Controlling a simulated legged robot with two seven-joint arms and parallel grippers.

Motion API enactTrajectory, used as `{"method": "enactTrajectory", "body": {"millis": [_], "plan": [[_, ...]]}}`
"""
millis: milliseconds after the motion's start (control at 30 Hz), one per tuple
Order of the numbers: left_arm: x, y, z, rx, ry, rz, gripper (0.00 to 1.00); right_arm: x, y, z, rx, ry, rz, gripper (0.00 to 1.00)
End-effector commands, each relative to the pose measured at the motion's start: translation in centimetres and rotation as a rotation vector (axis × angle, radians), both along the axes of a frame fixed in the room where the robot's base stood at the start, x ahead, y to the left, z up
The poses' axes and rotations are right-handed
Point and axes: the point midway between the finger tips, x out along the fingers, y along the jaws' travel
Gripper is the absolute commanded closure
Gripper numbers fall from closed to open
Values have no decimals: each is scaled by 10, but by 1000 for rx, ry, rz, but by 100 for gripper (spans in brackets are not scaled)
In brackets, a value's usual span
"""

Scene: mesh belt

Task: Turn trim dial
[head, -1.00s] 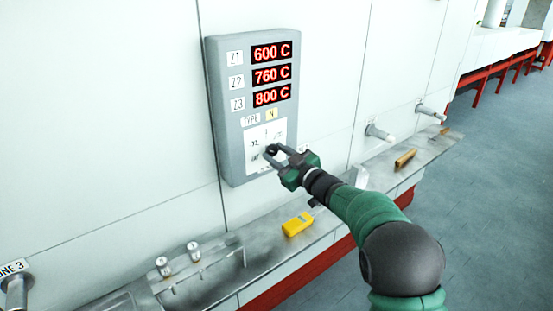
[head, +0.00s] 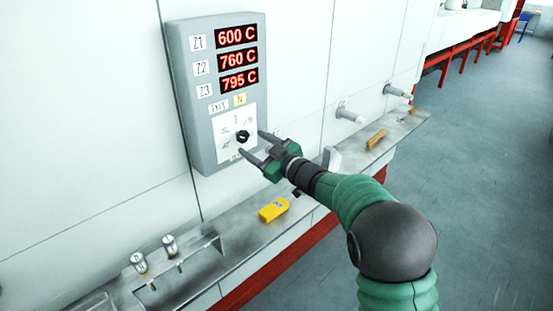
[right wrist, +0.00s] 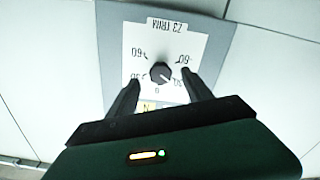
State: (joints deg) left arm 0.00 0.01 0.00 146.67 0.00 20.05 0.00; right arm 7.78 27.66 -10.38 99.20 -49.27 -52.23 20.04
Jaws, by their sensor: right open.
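The trim dial (head: 243,136) is a small black knob on a white scale plate, low on the grey wall panel (head: 202,155). It also shows in the right wrist view (right wrist: 160,72), where the plate reads Z3 TRIM upside down. My right gripper (head: 252,144) is open in front of the knob. Its two fingers stand apart, one on each side of the knob and clear of it in the head view. In the right wrist view the open gripper (right wrist: 162,90) points at the dial. The Z3 display (head: 239,80) reads 795 C. My left gripper is not in view.
A ledge (head: 238,238) runs along the wall below the panel. On it lie a yellow device (head: 273,209) and a brass-coloured bar (head: 376,138). Wall pipes (head: 350,114) stick out to the right. The floor at the right is open.

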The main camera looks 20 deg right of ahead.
Motion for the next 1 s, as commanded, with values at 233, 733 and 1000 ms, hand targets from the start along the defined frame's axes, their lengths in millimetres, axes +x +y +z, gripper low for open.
{"method": "enactTrajectory", "body": {"millis": [233,733,1000], "plan": [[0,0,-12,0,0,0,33,-70,-27,-1,0,-3,-3,41],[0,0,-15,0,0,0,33,-122,-45,-1,0,0,1,41],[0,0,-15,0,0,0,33,-122,-45,-1,0,1,0,41]]}}
